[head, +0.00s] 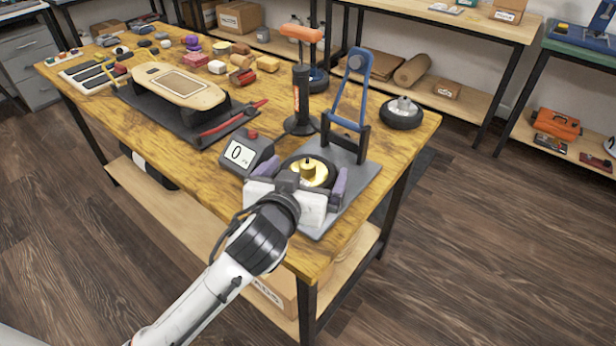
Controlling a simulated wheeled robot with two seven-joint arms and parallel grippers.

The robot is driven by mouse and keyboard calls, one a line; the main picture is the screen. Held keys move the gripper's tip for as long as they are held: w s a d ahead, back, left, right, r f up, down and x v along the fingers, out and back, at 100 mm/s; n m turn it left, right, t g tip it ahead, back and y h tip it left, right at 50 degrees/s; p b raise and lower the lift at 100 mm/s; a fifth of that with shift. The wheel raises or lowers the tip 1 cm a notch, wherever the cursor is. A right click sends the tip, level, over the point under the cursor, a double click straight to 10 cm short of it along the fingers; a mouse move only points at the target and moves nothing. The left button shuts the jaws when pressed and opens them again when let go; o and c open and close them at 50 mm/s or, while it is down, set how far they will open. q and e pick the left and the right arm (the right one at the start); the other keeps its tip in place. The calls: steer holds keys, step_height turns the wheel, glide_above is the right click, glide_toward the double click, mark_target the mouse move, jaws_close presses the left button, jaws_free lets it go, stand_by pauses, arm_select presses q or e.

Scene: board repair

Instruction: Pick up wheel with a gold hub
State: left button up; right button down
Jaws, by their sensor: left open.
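The wheel with a gold hub (318,163) lies flat on the grey base plate (352,182) near the front right corner of the table. Its black tyre is partly hidden by my gripper. My left gripper (313,190) is at this wheel, with its purple-tipped fingers apart on the wheel's left and right sides. I cannot tell whether the fingers touch the tyre. A second wheel, with a silver hub (403,106), lies on the table's right corner. My right gripper is not in view.
A digital gauge reading 0 (240,155) stands left of the gripper. A blue lever frame (354,90) rises behind the wheel, beside a black pump (301,100) with an orange handle. A skateboard deck (180,84) on a dark mat and red pliers (233,118) lie further left.

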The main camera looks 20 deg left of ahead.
mark_target(313, 162)
arm_select(q)
steer(key=x, duration=0.5)
steer(key=shift+w+b, duration=0.15)
steer(key=shift+b, duration=0.2)
steer(key=c, duration=1)
